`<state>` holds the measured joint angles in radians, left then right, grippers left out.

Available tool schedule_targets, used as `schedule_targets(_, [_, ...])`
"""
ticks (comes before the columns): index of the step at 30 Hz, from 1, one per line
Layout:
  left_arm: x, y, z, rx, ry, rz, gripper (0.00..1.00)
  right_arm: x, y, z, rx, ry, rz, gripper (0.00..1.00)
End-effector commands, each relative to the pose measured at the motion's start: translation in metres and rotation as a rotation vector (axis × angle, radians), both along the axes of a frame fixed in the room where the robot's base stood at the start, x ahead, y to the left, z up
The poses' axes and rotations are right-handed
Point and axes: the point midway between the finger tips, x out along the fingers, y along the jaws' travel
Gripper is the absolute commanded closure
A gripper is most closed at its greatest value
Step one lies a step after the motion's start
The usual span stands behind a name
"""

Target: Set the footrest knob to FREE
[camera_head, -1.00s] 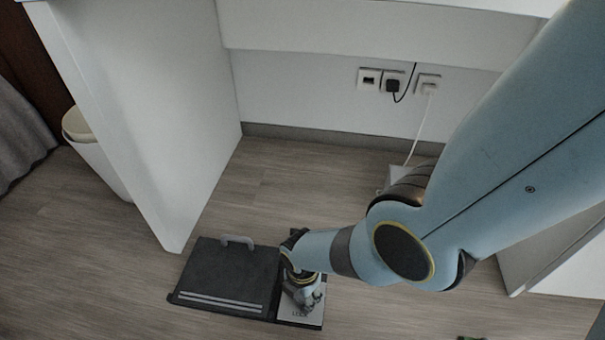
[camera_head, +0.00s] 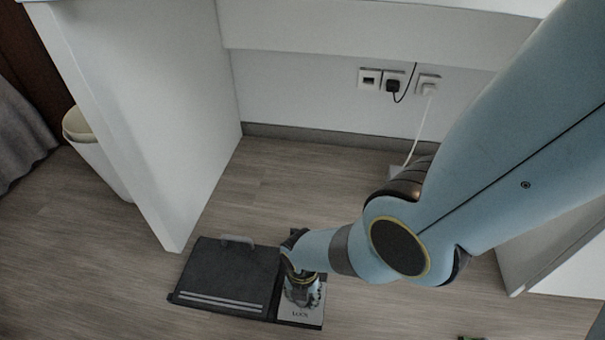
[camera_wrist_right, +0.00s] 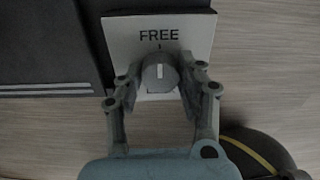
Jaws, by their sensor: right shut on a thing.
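The footrest (camera_head: 228,275) is a dark flat pad with a grey handle and light stripes, lying on the floor. A light knob plate (camera_head: 301,314) is joined to its right side and reads LOCK along its near edge. In the right wrist view the plate (camera_wrist_right: 118,35) reads FREE above the round grey knob (camera_wrist_right: 160,73). The knob's white mark lines up with the tick under FREE. My right gripper (camera_wrist_right: 160,88) is shut on the knob, with a finger on each side. In the head view my right gripper (camera_head: 302,292) hides the knob. My left gripper is not in view.
A white desk panel (camera_head: 140,110) stands behind and left of the footrest, with a white bin (camera_head: 95,155) beyond it. Wall sockets (camera_head: 393,82) with cables are at the back. The floor (camera_head: 270,190) behind the footrest is clear.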

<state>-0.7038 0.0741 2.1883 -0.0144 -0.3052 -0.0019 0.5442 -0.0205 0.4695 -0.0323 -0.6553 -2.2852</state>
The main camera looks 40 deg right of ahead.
Motion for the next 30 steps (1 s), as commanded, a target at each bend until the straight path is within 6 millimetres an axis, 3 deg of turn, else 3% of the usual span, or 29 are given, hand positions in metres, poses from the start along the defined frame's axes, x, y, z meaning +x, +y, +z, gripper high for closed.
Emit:
schedule_targets(11, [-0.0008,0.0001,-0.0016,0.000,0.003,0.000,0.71,-0.0012,0.0000,-0.0005,-0.001,0.002,0.007,0.95])
schedule_targets(12, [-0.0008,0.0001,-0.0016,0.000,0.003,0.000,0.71,-0.0013,-0.0001,-0.0005,-0.001,0.002,0.007,0.62])
schedule_targets(18, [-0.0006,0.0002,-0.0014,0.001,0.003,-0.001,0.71,-0.0008,-0.0002,-0.0003,-0.001,0.002,0.006,0.39])
schedule_targets(30, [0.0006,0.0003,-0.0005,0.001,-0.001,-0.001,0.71,-0.0002,-0.0003,0.0028,-0.001,-0.001,0.005,0.39])
